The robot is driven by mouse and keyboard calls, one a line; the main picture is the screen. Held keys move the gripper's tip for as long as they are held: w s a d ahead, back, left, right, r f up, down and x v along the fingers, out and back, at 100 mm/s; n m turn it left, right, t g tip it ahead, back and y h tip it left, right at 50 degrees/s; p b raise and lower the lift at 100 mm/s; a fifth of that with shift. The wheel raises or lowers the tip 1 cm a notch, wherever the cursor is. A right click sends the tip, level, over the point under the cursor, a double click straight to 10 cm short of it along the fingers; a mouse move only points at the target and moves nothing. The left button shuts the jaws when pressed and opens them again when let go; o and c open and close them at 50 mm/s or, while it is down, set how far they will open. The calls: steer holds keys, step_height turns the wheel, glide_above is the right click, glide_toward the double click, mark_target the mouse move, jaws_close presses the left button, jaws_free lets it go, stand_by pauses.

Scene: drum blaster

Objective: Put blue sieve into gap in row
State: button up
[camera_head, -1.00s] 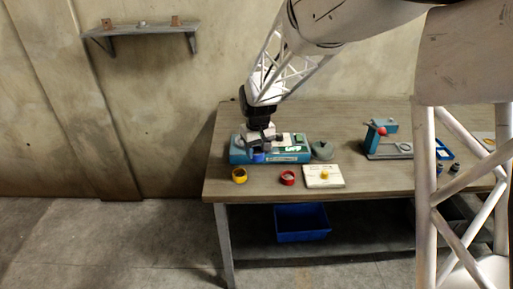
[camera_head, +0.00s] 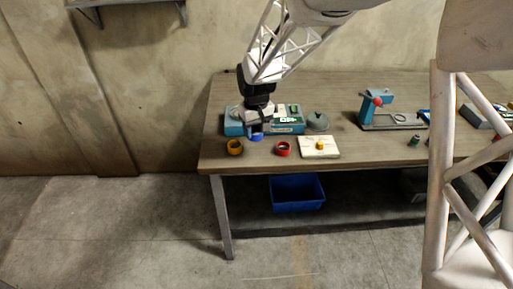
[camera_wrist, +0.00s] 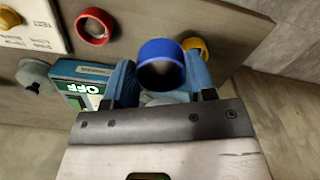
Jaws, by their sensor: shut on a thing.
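The blue sieve (camera_wrist: 161,64) is a short open ring. It sits between the two fingers of my gripper (camera_wrist: 160,82) in the wrist view, and my gripper is shut on it. In the head view my gripper (camera_head: 255,126) points down with the blue sieve (camera_head: 256,136) at its tips, by the front edge of the machine. The row's yellow sieve (camera_head: 235,147) is to the left and the red sieve (camera_head: 283,149) to the right, with a gap between them. The blue sieve is a little behind that gap. Whether it touches the table I cannot tell.
A blue machine box (camera_head: 233,127) with an OFF label stands just behind the row. A grey lidded piece (camera_head: 318,122) is beside it. A white panel with a yellow knob (camera_head: 320,152) lies right of the red sieve. A blue clamp stand (camera_head: 377,106) is farther right.

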steer(key=s+d+f, duration=0.2)
steer(key=s, duration=0.4)
steer(key=s+d+f, duration=0.2)
steer(key=s, duration=0.4)
steer(key=shift+f, duration=0.35)
glide_above(258, 152)
steer(key=shift+f, duration=0.75)
steer(key=shift+f, duration=0.1)
steer(key=shift+s+f, duration=0.1)
steer(key=shift+f, duration=1.55)
steer(key=shift+f, duration=0.15)
steer(key=o, duration=0.9)
steer(key=shift+o, duration=0.2)
